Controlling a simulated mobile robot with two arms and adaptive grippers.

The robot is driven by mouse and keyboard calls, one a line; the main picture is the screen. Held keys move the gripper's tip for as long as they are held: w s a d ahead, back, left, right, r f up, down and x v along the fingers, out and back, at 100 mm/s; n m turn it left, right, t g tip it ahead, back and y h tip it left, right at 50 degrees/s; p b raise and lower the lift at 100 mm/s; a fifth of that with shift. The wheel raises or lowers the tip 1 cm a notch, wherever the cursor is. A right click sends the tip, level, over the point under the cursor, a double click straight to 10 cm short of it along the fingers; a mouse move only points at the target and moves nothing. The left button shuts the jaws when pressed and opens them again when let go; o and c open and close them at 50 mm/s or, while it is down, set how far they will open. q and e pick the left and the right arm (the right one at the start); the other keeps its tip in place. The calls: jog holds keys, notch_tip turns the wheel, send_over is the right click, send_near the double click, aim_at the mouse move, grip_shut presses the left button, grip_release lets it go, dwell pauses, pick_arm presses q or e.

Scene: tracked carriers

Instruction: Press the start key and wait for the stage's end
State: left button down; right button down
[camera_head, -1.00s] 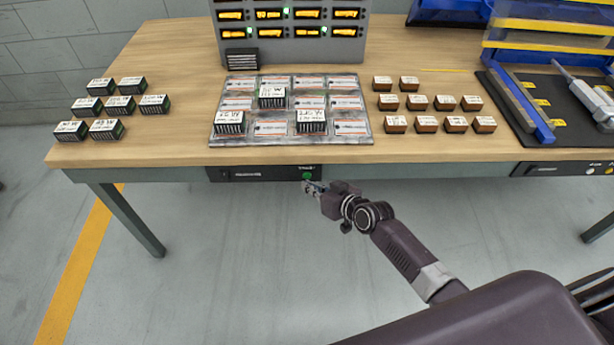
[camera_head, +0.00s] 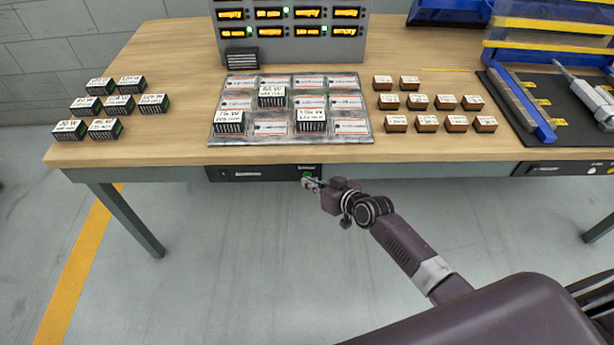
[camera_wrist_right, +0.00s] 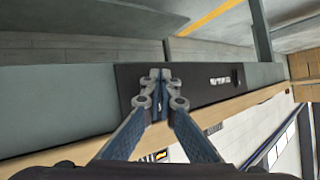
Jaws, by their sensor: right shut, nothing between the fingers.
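The green start key (camera_head: 307,174) sits on the dark panel (camera_head: 262,173) on the table's front edge. My right gripper (camera_head: 307,183) is shut and empty, with its fingertips right at the key. I cannot tell whether they touch it. In the right wrist view the shut fingers (camera_wrist_right: 159,78) point at the dark panel (camera_wrist_right: 205,83) and cover the key. The grey display rack (camera_head: 290,45) at the table's back shows orange screens, some with green lights. My left gripper is not in view.
A tray (camera_head: 290,137) with cards holds 3 dark labelled blocks. Several dark blocks (camera_head: 104,108) stand on the left, several brown ones (camera_head: 430,103) on the right. A black mat (camera_head: 570,95) with a tool lies far right. The floor in front is clear.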

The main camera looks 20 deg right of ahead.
jog(key=shift+w, duration=0.2)
dwell(0.3)
jog(key=shift+s+a+p, duration=0.2)
jog(key=shift+s+p, duration=0.25)
jog(key=shift+s, duration=0.3)
jog(key=s+p, duration=0.1)
jog(key=s, duration=0.1)
jog(key=s+a+p, duration=0.1)
jog(key=s+p, duration=0.1)
jog(key=s, duration=0.1)
jog(key=shift+a, duration=0.2)
jog(key=shift+w, duration=0.1)
dwell(0.6)
